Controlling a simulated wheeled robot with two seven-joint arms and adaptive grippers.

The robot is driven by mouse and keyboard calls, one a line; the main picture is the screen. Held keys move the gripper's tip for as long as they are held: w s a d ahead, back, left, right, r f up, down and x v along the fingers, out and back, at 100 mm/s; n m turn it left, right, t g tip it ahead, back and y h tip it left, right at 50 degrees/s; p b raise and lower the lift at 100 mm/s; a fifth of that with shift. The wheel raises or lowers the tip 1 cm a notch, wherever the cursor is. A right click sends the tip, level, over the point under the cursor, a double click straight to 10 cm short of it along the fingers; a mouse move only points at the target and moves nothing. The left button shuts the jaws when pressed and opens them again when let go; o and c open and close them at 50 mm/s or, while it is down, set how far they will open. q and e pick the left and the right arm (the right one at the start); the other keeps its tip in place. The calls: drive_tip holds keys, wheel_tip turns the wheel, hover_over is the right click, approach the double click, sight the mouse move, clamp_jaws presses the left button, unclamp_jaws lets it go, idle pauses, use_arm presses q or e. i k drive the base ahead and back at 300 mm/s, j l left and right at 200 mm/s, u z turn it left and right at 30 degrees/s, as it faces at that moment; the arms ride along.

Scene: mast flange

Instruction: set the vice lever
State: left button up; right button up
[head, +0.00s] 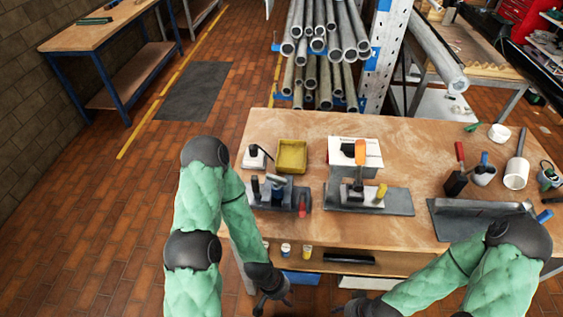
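A grey vice-like fixture (395,200) sits on the middle of the wooden workbench (410,135). An upright lever with an orange handle (360,153) rises from it, and a yellow knob (381,191) stands to its right. Another grey fixture (290,193) with black, blue and red handles sits to the left. My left gripper (273,303) is below the bench's front edge, apart from everything on the bench; its fingers look spread and empty. My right gripper (345,309) is low at the bottom edge of the picture, and its fingers are too partly shown to judge.
A yellow tray (292,156) and a white box (345,146) stand behind the fixtures. A dark metal angle piece (470,222) lies at the right, with a red-handled tool (457,172) and cups beyond it. Pipes (325,42) fill a rack behind. Small containers (286,249) sit under the benchtop.

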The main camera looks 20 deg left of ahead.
sight(301, 208)
drive_tip(key=k+j+z, duration=0.2)
drive_tip(key=k+j, duration=0.35)
drive_tip(key=k+j+z, duration=0.15)
drive_tip(key=k+j, duration=0.4)
drive_tip(key=k+j+z, duration=0.2)
drive_tip(key=k+j, duration=0.25)
drive_tip(key=k, duration=0.15)
